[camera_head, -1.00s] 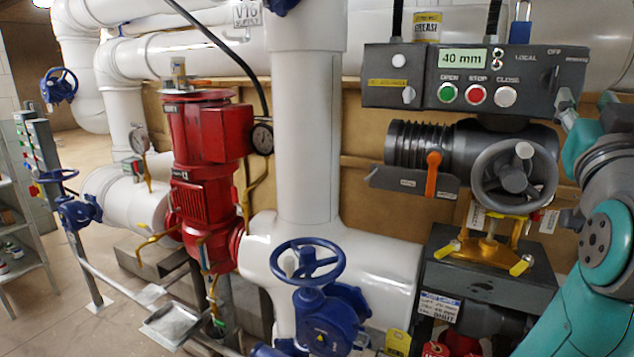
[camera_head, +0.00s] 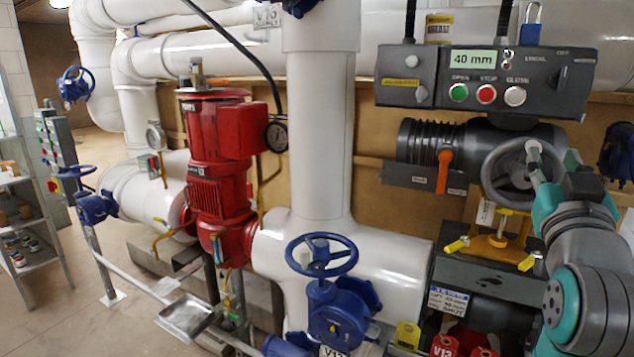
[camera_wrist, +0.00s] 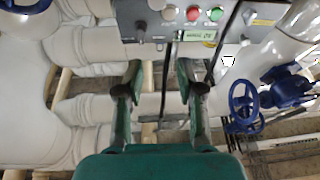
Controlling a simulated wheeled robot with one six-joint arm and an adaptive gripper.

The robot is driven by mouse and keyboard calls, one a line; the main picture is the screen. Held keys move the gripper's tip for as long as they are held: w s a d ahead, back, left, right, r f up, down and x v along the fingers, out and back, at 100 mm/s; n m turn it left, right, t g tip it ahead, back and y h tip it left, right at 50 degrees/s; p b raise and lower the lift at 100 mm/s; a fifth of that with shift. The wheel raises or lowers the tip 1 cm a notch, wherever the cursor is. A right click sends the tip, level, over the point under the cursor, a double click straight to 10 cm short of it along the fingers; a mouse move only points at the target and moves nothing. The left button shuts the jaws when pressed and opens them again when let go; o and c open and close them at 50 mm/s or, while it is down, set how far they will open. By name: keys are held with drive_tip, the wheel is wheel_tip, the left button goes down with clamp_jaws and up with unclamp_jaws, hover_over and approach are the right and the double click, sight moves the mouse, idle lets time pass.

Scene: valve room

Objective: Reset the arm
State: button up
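My gripper (camera_wrist: 158,82) shows in the wrist view with its two dark teal fingers apart and nothing between them. The fingers point toward the grey control box (camera_wrist: 200,12), which appears upside down there. In the head view, my teal and grey arm fills the lower right, in front of part of the grey handwheel (camera_head: 506,170) on the actuator. The control box (camera_head: 480,78) carries a 40 mm display (camera_head: 473,58) and green, red and white buttons.
White pipes and a red pump (camera_head: 218,135) stand left of the actuator. A blue handwheel (camera_head: 322,255) juts out at the lower middle. An orange lever (camera_head: 444,170) hangs below the box. A shelf (camera_head: 25,225) stands far left, beside open floor.

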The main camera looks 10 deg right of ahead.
drive_tip(key=s+a+f+n+y, duration=0.1)
drive_tip(key=a+f+n+y, duration=0.2)
drive_tip(key=f, duration=1.1)
drive_tip(key=a+f+n+y, duration=0.15)
drive_tip(key=a+f, duration=0.35)
drive_tip(key=f, duration=0.9)
drive_tip(key=s+a+f+g+y, duration=0.1)
drive_tip(key=s+a+f+y, duration=0.4)
drive_tip(key=s+f, duration=0.8)
drive_tip(key=s+a+f+g, duration=0.1)
drive_tip(key=s+f, duration=0.4)
drive_tip(key=s, duration=0.7)
drive_tip(key=s+a+f+g+y, duration=0.1)
drive_tip(key=s+a+f, duration=0.3)
drive_tip(key=s, duration=0.8)
drive_tip(key=shift+a+f+n+g, duration=0.3)
drive_tip(key=shift+f+n+g, duration=0.05)
drive_tip(key=shift+g, duration=0.15)
